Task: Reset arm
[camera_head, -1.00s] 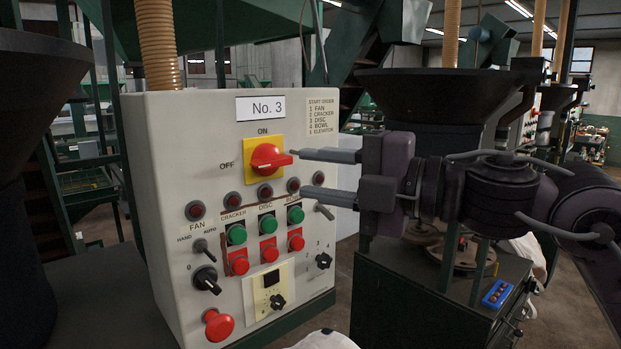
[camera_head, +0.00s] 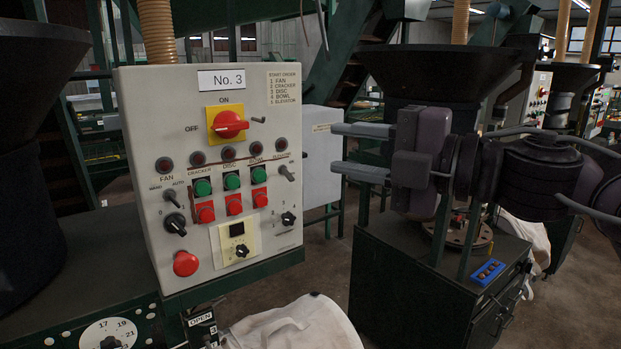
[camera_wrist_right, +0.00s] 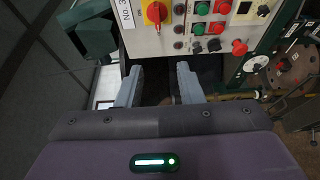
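My right gripper (camera_head: 361,153) is in the head view, to the right of the white No. 3 control panel (camera_head: 285,110) and apart from it. Its two fingers are spread with nothing between them. In the right wrist view the gripper (camera_wrist_right: 160,85) also shows open and empty, with the panel face (camera_wrist_right: 165,42) beyond the fingertips. My left gripper is not in view.
A dark hopper machine (camera_head: 425,75) stands behind my right arm, above a dark cabinet (camera_head: 425,280) with a blue button box (camera_head: 487,272). A white bag (camera_head: 295,325) lies below the panel. A dial plate (camera_head: 108,333) is at the lower left. Floor shows between panel and cabinet.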

